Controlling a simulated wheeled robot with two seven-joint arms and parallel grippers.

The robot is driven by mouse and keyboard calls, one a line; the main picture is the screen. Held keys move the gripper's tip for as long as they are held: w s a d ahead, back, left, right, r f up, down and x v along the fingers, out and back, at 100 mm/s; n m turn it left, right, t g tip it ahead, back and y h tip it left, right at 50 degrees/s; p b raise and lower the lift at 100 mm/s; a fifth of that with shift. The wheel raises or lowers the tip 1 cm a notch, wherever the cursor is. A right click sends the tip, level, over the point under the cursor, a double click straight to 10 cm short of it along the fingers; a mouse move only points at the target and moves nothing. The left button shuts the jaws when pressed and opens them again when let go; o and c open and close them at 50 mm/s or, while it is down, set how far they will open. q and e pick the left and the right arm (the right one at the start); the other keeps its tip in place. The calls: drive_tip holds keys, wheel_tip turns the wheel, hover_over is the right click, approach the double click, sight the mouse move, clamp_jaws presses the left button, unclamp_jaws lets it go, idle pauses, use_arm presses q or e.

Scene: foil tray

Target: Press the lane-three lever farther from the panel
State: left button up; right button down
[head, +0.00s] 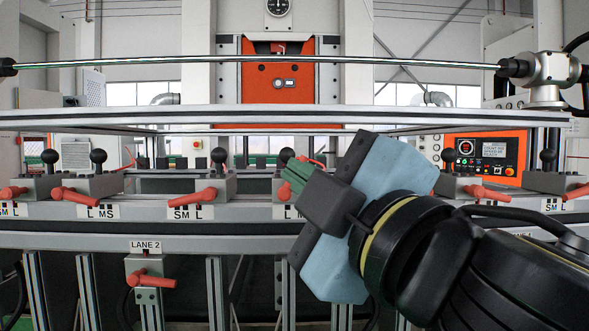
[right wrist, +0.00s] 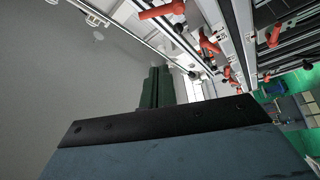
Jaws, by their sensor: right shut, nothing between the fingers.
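Red-handled levers with black ball knobs line the front rail. I see one lever (head: 197,197) left of centre, one (head: 76,195) farther left and one (head: 487,194) on the right, near the orange control panel (head: 485,158). No lane-three label is readable, so I cannot tell which lever is lane three's. My right gripper (head: 295,176) is shut and empty, its green fingers in front of a central black-knobbed lever unit that they partly hide. The fingers also show in the right wrist view (right wrist: 157,88), with a red lever (right wrist: 161,11) beyond them.
A metal crossbar (head: 190,115) runs above the levers. My right arm covers the lower right of the head view. An orange machine (head: 278,95) stands behind.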

use_arm(q)
drive_tip(key=r+p, duration=0.1)
drive_tip(key=w+r+p, duration=0.2)
drive_tip(key=r, duration=0.1)
drive_tip(key=shift+p, duration=0.35)
use_arm(e)
drive_tip(key=w, duration=0.9)
drive_tip(key=shift+a+r, duration=0.2)
drive_tip(key=shift+a, duration=0.2)
use_arm(q)
drive_tip(key=shift+s+f, duration=0.1)
drive_tip(key=shift+f, duration=0.05)
use_arm(e)
drive_tip(key=shift+d, duration=0.1)
